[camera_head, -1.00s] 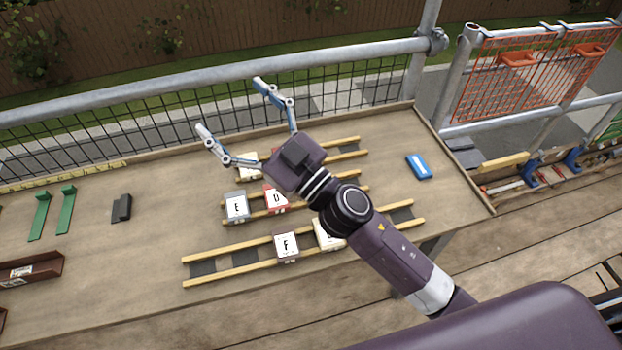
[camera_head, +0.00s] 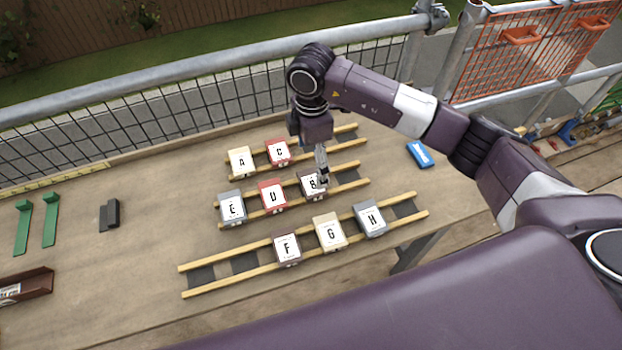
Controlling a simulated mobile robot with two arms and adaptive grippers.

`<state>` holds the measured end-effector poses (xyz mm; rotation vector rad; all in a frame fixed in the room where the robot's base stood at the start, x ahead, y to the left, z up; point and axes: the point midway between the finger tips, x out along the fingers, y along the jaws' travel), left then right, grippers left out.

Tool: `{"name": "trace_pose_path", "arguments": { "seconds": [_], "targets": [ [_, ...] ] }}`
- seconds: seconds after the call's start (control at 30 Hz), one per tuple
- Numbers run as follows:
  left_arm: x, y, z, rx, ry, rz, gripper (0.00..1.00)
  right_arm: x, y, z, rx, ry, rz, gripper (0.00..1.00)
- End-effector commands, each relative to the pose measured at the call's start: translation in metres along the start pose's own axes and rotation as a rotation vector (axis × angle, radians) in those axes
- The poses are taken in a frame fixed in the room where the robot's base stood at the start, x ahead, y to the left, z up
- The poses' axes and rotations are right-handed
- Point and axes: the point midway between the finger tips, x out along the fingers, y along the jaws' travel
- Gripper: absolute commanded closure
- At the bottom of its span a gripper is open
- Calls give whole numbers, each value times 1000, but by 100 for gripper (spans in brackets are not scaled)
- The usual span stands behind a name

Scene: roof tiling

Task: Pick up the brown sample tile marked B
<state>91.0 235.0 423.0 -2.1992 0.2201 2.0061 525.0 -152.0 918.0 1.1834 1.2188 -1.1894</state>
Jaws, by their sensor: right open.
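The sample tile marked B (camera_head: 309,190) lies on the middle wooden rack, at the right of the red tile D (camera_head: 272,196). It looks dark brown with a white label, and part of it is hidden behind my right gripper. My right gripper (camera_head: 323,178) points down right over tile B, with its fingers at the label's right side. It is open; whether the fingers touch the tile I cannot tell. My left gripper is not in view.
Tiles A (camera_head: 241,162) and C (camera_head: 279,152) lie on the back rack. Tile E (camera_head: 232,208) is left of D. Tiles F (camera_head: 287,249), G (camera_head: 330,233) and H (camera_head: 370,218) lie on the front rack. A blue object (camera_head: 420,155) lies at the right. The table's left middle is mostly free.

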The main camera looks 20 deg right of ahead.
Motion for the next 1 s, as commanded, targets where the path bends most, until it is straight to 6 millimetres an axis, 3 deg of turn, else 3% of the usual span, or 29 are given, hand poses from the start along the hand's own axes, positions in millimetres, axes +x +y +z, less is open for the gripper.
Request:
{"name": "trace_pose_path", "arguments": {
  "seconds": [0.33, 0.5, 0.77, 1.0],
  "targets": [
    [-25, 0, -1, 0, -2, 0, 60, 42, -7, -1, -2, 2, -6, 15],
    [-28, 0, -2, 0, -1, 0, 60, 64, -6, -2, -3, 4, -3, 15],
    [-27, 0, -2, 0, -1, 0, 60, 69, -5, -2, -5, 5, 0, 15],
    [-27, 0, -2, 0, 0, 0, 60, 69, -6, -2, -4, 5, -1, 39]
  ]
}}
